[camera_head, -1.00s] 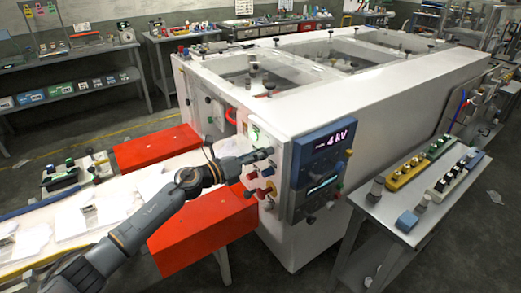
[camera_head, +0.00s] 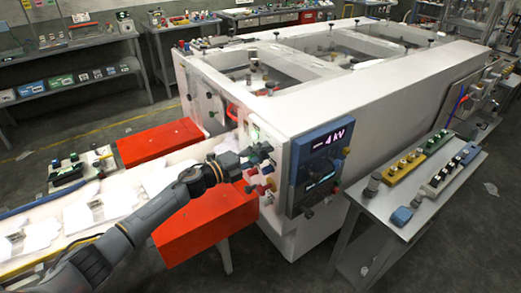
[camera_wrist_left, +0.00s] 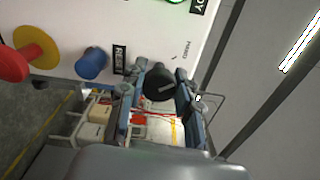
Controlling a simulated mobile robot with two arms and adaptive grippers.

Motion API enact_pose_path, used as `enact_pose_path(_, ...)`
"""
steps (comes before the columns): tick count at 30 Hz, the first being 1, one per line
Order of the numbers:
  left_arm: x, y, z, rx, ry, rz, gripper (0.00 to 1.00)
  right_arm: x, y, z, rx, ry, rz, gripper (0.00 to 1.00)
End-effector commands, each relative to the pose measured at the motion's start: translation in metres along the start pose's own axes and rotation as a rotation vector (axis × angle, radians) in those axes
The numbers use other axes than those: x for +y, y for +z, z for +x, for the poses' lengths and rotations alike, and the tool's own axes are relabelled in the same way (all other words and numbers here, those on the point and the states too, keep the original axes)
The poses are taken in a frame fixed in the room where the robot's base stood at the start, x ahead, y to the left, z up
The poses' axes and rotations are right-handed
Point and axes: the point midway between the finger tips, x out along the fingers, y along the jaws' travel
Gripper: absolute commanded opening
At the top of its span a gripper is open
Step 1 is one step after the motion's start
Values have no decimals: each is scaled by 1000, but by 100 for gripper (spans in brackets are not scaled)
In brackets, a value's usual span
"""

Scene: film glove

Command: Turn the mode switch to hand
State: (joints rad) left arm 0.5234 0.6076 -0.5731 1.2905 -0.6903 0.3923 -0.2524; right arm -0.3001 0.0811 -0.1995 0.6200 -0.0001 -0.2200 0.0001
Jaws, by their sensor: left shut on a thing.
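The mode switch appears to be the black round knob (camera_wrist_left: 158,86) with a pale pointer line, on the machine's white panel in the left wrist view. Small print stands on the panel above it, too blurred to read for sure. My left gripper (camera_wrist_left: 160,90) has one finger on each side of the knob and is shut on it. In the head view my left gripper (camera_head: 264,157) is at the panel (camera_head: 256,133) beside the display, and hides the knob there. My right gripper is not in view.
A blue button (camera_wrist_left: 91,64) and a red knob on a yellow disc (camera_wrist_left: 35,48) sit left of the switch. A blue display unit (camera_head: 322,155) is right of my gripper. A side table (camera_head: 420,190) stands at right.

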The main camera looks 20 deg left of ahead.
Motion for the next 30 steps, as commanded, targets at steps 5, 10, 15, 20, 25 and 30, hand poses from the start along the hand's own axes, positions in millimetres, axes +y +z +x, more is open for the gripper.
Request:
enact_pose_path(5,-2,1,0,-2,-1,-79,1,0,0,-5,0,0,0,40)
enact_pose_path(10,-1,1,0,-2,-1,-121,1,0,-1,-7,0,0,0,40)
enact_pose_path(15,0,1,0,-3,-1,-136,1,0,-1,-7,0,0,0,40)
enact_pose_path(20,0,1,0,-3,-1,-137,1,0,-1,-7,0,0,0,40)
enact_pose_path(25,0,1,0,-3,-1,-137,1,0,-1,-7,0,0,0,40)
enact_pose_path(30,0,1,0,-2,-1,-136,55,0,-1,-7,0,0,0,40)
